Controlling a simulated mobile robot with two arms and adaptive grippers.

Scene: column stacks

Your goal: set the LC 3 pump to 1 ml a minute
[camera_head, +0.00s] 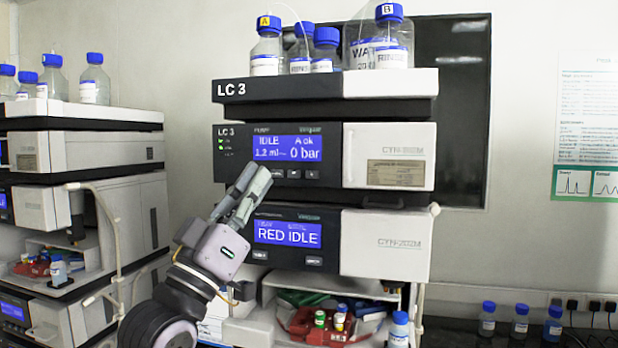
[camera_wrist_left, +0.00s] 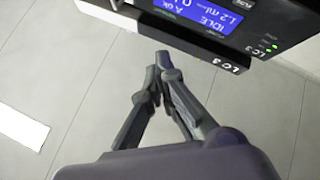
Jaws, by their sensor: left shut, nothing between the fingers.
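The LC 3 pump (camera_head: 376,139) is the upper module of the middle stack, under the shelf marked LC 3. Its blue display (camera_head: 289,148) reads IDLE, A ok, 1.2 ml and 0 bar. A row of small dark buttons (camera_head: 295,174) sits below the display; the left end is partly covered by my gripper. In the left wrist view the shut fingertips (camera_wrist_left: 164,62) show beside the pump front, whose display (camera_wrist_left: 208,12) appears upside down. I cannot tell whether they touch it.
A module reading RED IDLE (camera_head: 287,233) sits below the pump, above an open bay with red racks (camera_head: 318,325) and vials. Bottles (camera_head: 267,47) stand on top of the stack. Another stack (camera_head: 110,195) stands at the left. Small bottles (camera_head: 520,322) stand at lower right.

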